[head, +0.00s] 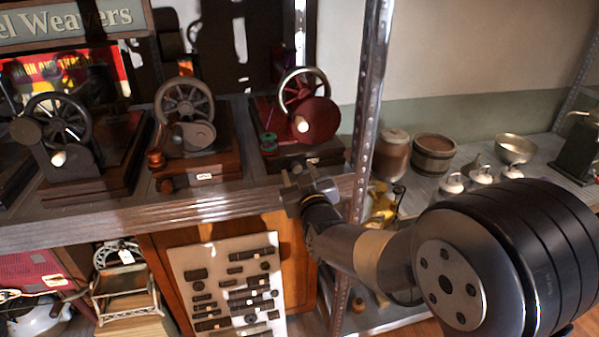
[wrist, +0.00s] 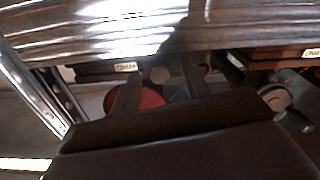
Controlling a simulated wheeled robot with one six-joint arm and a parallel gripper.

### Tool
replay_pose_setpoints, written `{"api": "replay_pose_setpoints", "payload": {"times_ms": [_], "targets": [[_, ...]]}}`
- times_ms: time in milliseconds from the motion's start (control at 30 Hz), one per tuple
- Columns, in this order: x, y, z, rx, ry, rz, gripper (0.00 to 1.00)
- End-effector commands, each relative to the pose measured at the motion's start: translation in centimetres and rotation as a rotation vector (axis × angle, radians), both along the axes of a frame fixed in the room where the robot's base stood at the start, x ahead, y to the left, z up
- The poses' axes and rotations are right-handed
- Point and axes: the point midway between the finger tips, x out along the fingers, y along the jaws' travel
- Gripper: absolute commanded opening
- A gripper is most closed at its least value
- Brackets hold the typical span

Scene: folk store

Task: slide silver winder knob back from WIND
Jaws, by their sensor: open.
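A winder with a silver-rimmed wheel (head: 303,91) and a red round body (head: 317,122) stands on a dark wooden base at the right of the shelf. A pale round knob (head: 302,125) shows on its front. A small label plate (head: 312,160) is on its base; I cannot read it. My gripper (head: 306,181) is in front of the shelf edge, just below that base. In the wrist view my gripper (wrist: 160,82) is open, its two fingers apart. The red body (wrist: 146,98) shows partly behind the fingers, and the picture is dark.
A bronze-grey winder (head: 185,108) and a black-wheeled winder (head: 60,125) stand to the left on the same shelf. A metal upright post (head: 365,90) rises just right of my gripper. The shelf's front edge (head: 130,222) lies close by. Pots and bowls stand farther right.

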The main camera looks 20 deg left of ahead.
Motion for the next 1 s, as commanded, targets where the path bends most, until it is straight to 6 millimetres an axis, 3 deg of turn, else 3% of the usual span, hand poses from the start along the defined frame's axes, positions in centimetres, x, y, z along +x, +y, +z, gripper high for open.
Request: {"api": "replay_pose_setpoints", "payload": {"times_ms": [233, 767, 1000], "targets": [[0.04, 0.02, -0.02, 0.0, 0.0, 0.0, 0.44], [0.02, 0.01, -0.03, 0.0, 0.0, 0.0, 0.01], [0.01, 0.01, -0.03, 0.0, 0.0, 0.0, 0.0]]}}
